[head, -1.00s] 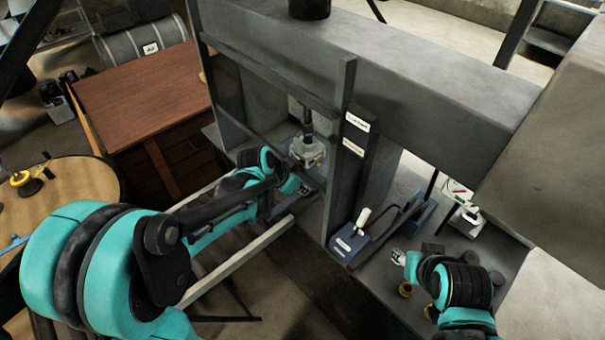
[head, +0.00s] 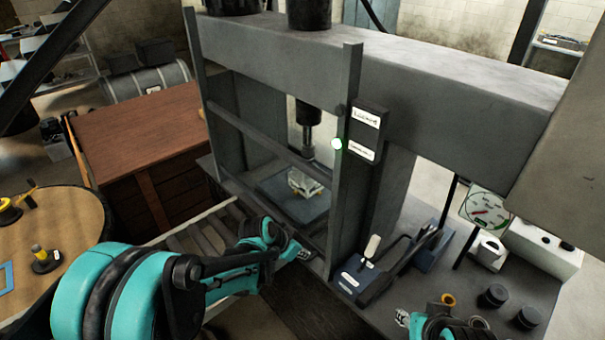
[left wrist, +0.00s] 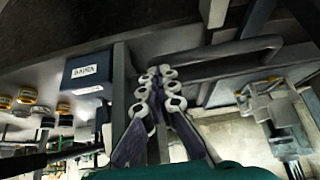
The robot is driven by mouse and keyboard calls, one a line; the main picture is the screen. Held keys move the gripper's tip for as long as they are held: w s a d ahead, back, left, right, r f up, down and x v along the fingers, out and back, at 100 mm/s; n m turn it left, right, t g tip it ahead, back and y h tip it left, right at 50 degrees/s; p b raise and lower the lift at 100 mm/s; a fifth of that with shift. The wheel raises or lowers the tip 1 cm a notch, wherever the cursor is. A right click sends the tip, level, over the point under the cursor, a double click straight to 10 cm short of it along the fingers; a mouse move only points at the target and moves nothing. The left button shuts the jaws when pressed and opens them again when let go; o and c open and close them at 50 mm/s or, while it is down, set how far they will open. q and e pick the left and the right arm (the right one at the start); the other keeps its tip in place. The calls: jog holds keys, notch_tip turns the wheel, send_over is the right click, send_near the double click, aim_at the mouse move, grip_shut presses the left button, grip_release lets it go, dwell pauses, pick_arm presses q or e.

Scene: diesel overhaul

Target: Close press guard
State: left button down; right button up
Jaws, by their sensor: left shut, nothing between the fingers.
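The press (head: 450,85) is a large grey frame. Its guard (head: 270,142) is a dark frame of bars across the front opening, with its top bar well below the crossbeam and its lower edge near the bed. A small light glows green on the right post. My left gripper (head: 303,252) is just in front of the guard's lower right corner. In the left wrist view its fingers (left wrist: 155,78) are together and empty, beside a dark curved handle (left wrist: 225,55). Whether they touch it is unclear. My right gripper (head: 403,318) is partly visible at the bottom edge; its jaws are unclear.
A light metal part (head: 305,184) sits on the press bed under the ram (head: 307,125). A blue pump with a lever (head: 365,280) stands right of the post. A gauge (head: 486,211) and dark cylinders (head: 493,297) are farther right. A wooden cabinet (head: 150,130) stands left.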

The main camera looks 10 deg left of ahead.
dwell(0.3)
pick_arm(q)
jog(key=r+p, duration=0.3)
jog(key=r, duration=0.1)
jog(key=shift+w+d, duration=0.3)
jog(key=shift+w, duration=0.05)
jog(key=p+v, duration=0.3)
jog(key=v, duration=0.7)
pick_arm(e)
notch_tip(320, 180, up, 6)
jog(key=shift+s+a, duration=0.2)
jog(key=shift+a, duration=0.15)
pick_arm(q)
jog(key=s+a+f+n+t+y+b, duration=0.1)
jog(key=s+a+n+y+b, duration=0.1)
jog(key=s, duration=0.6)
jog(key=s+a+n+y+b, duration=0.2)
jog(key=s+a+n+b, duration=0.1)
jog(key=s, duration=0.5)
jog(key=a+n, duration=0.1)
jog(key=n, duration=0.1)
jog(key=shift+s+f+n+t, duration=0.3)
jog(key=shift+f+t, duration=0.05)
jog(key=shift+t, duration=0.05)
pick_arm(e)
notch_tip(320, 180, down, 6)
jog(key=shift+r, duration=0.2)
